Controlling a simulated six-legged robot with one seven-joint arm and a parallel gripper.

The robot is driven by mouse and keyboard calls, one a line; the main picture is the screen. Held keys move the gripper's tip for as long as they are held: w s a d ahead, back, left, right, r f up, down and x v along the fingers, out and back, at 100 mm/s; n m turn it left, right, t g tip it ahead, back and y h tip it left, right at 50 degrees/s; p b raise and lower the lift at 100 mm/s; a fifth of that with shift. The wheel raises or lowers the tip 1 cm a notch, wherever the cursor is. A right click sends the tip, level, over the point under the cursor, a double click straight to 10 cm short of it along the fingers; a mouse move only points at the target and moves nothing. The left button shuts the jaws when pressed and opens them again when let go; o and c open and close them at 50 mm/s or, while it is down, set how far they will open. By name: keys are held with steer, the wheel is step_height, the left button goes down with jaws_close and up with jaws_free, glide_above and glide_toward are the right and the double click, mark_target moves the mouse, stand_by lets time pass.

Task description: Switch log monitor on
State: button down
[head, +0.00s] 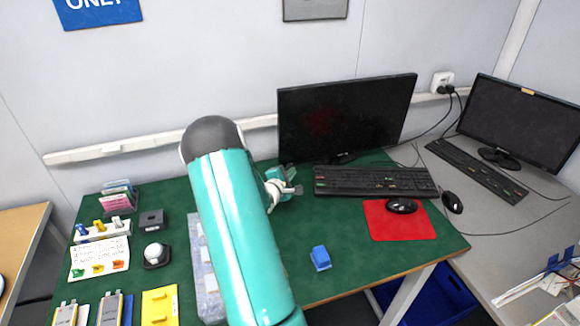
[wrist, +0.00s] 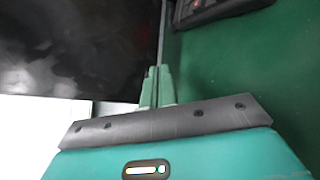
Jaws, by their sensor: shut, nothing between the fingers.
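A black monitor (head: 345,115) stands at the back of the green table, its screen dark with a faint reddish patch. A second dark-screened monitor (head: 525,122) stands on the grey desk at the right, with a small yellow tag on its top edge. I cannot tell which is the log monitor. My gripper (head: 292,188) is shut and empty, near the lower left corner of the first monitor. No power button is visible.
A keyboard (head: 375,181) lies right of my gripper, before the monitor. A red mat (head: 385,225) with a black mouse (head: 401,205) and a blue block (head: 320,258) lie nearer. Several small items fill the table's left side. A wall socket (head: 442,80) holds black cables.

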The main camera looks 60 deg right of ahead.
steer(key=shift+w+d, duration=0.3)
steer(key=shift+w+d, duration=0.25)
stand_by(0.9)
steer(key=shift+s+a, duration=0.55)
stand_by(0.3)
steer(key=shift+s+a+f, duration=0.1)
steer(key=shift+s+a, duration=1.7)
